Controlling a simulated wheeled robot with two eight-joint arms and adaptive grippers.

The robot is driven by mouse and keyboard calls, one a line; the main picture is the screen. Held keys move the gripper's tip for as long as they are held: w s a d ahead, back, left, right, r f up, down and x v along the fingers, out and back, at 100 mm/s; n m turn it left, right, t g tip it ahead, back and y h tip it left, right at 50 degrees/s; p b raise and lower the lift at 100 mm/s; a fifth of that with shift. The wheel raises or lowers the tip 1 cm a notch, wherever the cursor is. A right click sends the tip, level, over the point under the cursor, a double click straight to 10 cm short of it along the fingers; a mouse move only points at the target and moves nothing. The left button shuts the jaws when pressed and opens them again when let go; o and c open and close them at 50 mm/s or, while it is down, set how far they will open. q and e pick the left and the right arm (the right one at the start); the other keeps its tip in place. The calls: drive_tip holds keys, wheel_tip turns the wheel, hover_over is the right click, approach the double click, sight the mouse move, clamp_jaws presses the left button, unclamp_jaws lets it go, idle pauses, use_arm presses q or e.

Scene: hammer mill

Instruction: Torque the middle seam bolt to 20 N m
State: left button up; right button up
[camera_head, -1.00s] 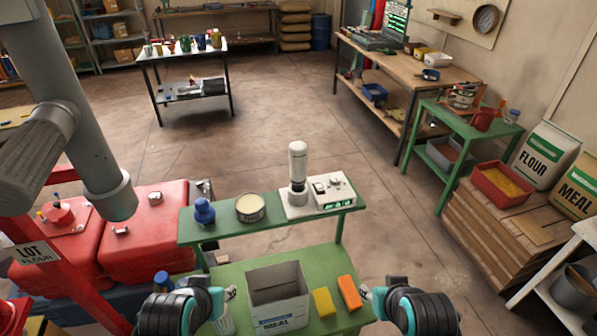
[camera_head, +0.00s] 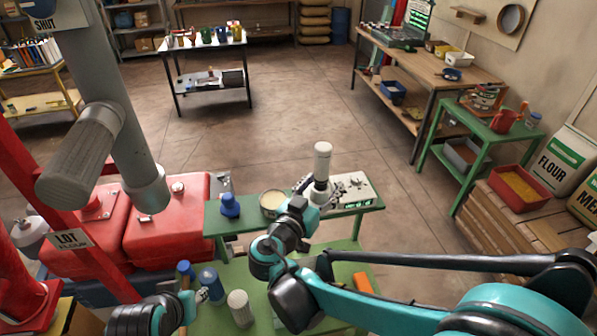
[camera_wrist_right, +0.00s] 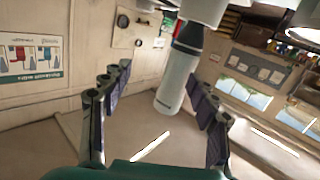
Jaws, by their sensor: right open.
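A white cylindrical driver-like tool (camera_head: 322,165) stands upright on a pale unit with green displays (camera_head: 353,192) on the raised green shelf. My right gripper (camera_head: 303,184) is open, close to the tool's left side in the head view. In the right wrist view, the tool (camera_wrist_right: 178,80) shows between the spread fingers (camera_wrist_right: 160,82), with no clear grip. My left gripper (camera_head: 203,295) is low at the front left, its jaws too small to read. The red machine (camera_head: 165,235) stands at left with small metal fittings on top; I cannot tell which is the middle seam bolt.
A blue bottle-like object (camera_head: 230,206) and a round tin (camera_head: 272,203) stand left of the tool. A blue-capped container (camera_head: 211,284) and a whitish ribbed one (camera_head: 240,307) are by my left gripper. My right arm covers much of the lower bench. An orange block (camera_head: 363,283) shows there.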

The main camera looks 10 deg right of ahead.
sight(319, 169)
drive_tip(key=a, duration=0.1)
drive_tip(key=r+t, duration=0.1)
drive_tip(key=w+a, duration=0.1)
drive_tip(key=shift+a+r, duration=0.25)
drive_tip(key=shift+a, duration=0.1)
drive_tip(key=b+x, duration=0.1)
drive_tip(key=x, duration=0.6)
drive_tip(key=shift+w+d+f+b, duration=0.15)
drive_tip(key=shift+w+f+b, duration=0.05)
drive_tip(key=shift+w+b, duration=0.15)
use_arm(q)
drive_tip(key=shift+s+a+f, duration=0.2)
drive_tip(key=shift+a+f, duration=0.1)
drive_tip(key=shift+f, duration=0.4)
use_arm(e)
drive_tip(key=shift+r, duration=0.1)
clamp_jaws()
